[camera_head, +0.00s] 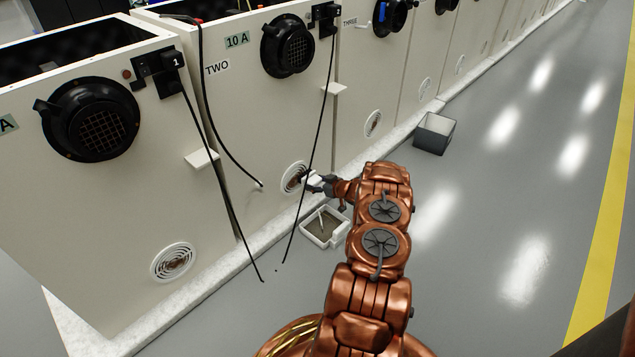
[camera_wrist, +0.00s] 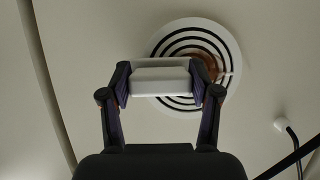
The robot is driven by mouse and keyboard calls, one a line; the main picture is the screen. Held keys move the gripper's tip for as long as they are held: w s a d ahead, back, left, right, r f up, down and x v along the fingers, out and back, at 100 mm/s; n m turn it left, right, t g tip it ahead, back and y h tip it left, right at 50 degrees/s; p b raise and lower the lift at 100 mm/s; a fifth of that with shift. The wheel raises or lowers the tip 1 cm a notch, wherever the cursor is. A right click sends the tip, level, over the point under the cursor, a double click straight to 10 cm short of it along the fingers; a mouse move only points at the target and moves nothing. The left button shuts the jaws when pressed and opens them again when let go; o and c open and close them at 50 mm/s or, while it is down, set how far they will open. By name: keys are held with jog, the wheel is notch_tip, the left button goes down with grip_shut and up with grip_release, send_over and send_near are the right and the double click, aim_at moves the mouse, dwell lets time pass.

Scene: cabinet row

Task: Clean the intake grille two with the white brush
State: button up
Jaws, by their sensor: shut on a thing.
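The intake grille two (camera_head: 293,177) is a round white vent with dark rings, low on the cabinet marked TWO. In the wrist view the grille (camera_wrist: 178,42) shows a brownish smear on its centre and right part. The white brush (camera_wrist: 160,76) is a pale block held across between my fingers. My gripper (camera_head: 318,182) is shut on it, right in front of the grille. In the wrist view my gripper (camera_wrist: 160,80) and the brush cover the lower left of the grille. Whether the brush touches the grille, I cannot tell.
A white tray (camera_head: 342,237) stands on the floor below my gripper. A grey bin (camera_head: 434,133) stands farther back. Black cables (camera_head: 322,110) hang down the cabinet fronts, one near the grille. A small white ledge (camera_head: 335,88) juts out above. The floor to the right is clear.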

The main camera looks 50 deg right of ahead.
jog(key=a+p, duration=0.3)
jog(key=a, duration=0.3)
jog(key=shift+p, duration=0.35)
jog(key=shift+w+d+r+p, duration=0.1)
jog(key=shift+d+r, duration=0.2)
jog(key=shift+d, duration=0.3)
jog(key=shift+s+d+r+p, duration=0.1)
jog(key=shift+d+r, duration=0.15)
jog(key=shift+d, duration=0.35)
jog(key=shift+w+d+r+p, duration=0.1)
jog(key=shift+d+r, duration=0.2)
jog(key=shift+d, duration=0.3)
dwell(0.8)
jog(key=shift+d+b, duration=0.9)
jog(key=shift+d, duration=0.8)
jog(key=shift+a, duration=0.1)
